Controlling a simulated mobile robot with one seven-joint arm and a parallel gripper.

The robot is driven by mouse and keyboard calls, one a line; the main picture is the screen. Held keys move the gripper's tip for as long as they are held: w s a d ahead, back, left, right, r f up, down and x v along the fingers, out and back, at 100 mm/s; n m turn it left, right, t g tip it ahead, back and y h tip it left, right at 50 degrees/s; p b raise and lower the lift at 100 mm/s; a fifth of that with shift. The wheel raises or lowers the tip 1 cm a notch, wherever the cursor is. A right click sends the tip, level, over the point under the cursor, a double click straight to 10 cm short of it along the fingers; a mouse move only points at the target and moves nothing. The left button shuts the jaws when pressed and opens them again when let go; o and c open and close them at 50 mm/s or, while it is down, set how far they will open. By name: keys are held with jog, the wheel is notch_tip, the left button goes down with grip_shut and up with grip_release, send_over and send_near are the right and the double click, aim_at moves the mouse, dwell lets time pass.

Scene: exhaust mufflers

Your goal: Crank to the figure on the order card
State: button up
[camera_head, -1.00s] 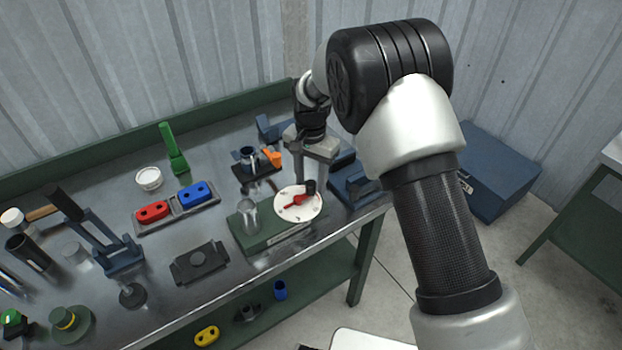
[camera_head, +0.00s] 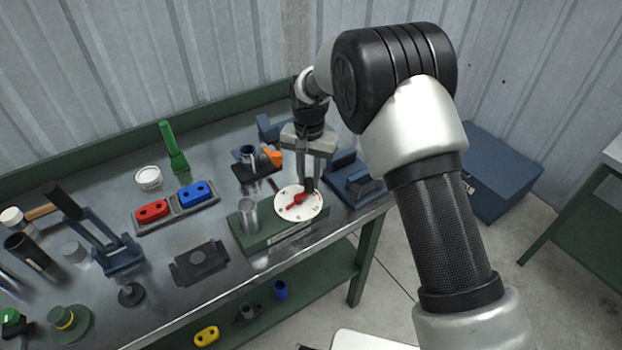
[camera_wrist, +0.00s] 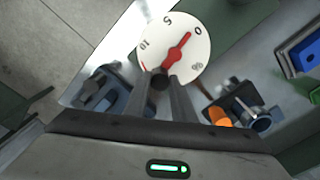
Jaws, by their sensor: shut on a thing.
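The dial (camera_head: 287,211) is a white disc with dark marks on a green base (camera_head: 262,238). In the wrist view the dial (camera_wrist: 196,48) has a red crank arm (camera_wrist: 177,50) across its middle. The crank's black knob (camera_wrist: 158,82) stands at the disc's rim. My gripper (camera_head: 308,183) comes down from above at the dial's back right edge. In the wrist view my gripper (camera_wrist: 166,84) has its two fingers closed about the knob. I cannot make out an order card.
A clear cylinder (camera_head: 248,216) stands at the base's left end. A blue fixture (camera_head: 355,185) is close to the right, and a dark holder with an orange part (camera_head: 272,155) is behind. Red (camera_head: 152,211) and blue (camera_head: 192,194) blocks lie in a tray to the left.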

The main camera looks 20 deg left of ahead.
jog(key=n, duration=0.2)
jog(key=a+n, duration=0.1)
jog(key=a+n+b, duration=0.1)
jog(key=n, duration=0.1)
jog(key=shift+w+n, duration=0.3)
jog(key=shift+s+a+n, duration=0.1)
jog(key=shift+a+n, duration=0.3)
jog(key=shift+n, duration=0.6)
jog(key=shift+a+n, duration=0.35)
jog(key=shift+n, duration=0.65)
jog(key=o, duration=1.1)
jog(key=shift+c, duration=0.2)
notch_tip(320, 180, up, 18)
jog(key=shift+f, duration=0.25)
